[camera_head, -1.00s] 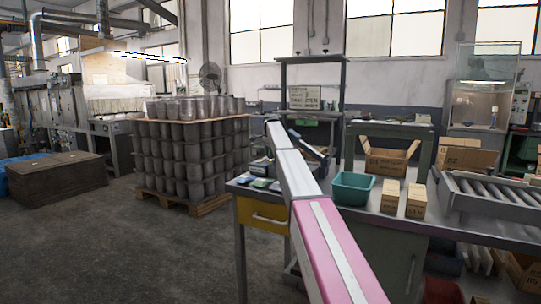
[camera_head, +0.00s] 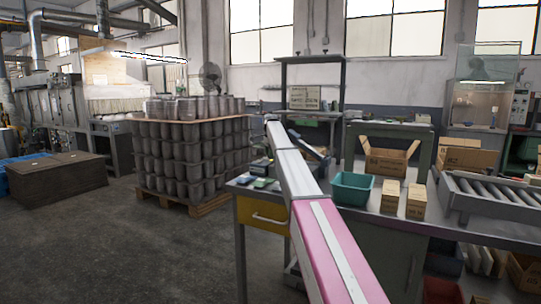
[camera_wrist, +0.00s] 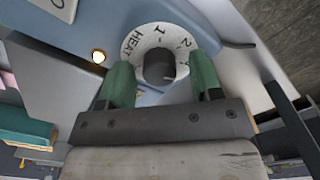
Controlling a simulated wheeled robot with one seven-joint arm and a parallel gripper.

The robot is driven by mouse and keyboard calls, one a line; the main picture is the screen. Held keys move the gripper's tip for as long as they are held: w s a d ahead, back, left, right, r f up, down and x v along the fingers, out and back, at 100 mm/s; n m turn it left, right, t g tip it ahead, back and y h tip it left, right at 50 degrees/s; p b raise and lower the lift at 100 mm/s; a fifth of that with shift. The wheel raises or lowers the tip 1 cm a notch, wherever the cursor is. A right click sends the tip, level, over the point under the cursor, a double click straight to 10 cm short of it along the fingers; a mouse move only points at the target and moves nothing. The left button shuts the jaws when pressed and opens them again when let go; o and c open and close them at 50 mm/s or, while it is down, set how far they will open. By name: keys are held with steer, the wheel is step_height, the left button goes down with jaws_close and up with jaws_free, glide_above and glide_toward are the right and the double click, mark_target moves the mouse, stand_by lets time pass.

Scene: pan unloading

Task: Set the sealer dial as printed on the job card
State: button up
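In the wrist view the sealer's dial is a pale ring (camera_wrist: 142,40) printed HEAT with numbers, including 1 and 2, around a dark round knob (camera_wrist: 158,68). The ring sits on a blue-grey panel (camera_wrist: 210,20). My gripper (camera_wrist: 161,64) is open, with one green finger on each side of the knob. Gaps show between the fingers and the knob, and part of the ring is hidden behind the fingers. The knob's setting is not clear. I cannot make out a readable job card. In the head view my arm hides most of the sealer.
In the head view, a teal bin (camera_head: 352,188), two small cartons (camera_head: 403,198) and a roller conveyor (camera_head: 490,196) stand on the bench. An open carton (camera_head: 386,160) is behind. Stacked cans (camera_head: 190,150) stand left on a pallet.

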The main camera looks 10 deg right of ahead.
step_height(320, 180, up, 11)
steer(key=shift+f, duration=0.15)
stand_by(0.6)
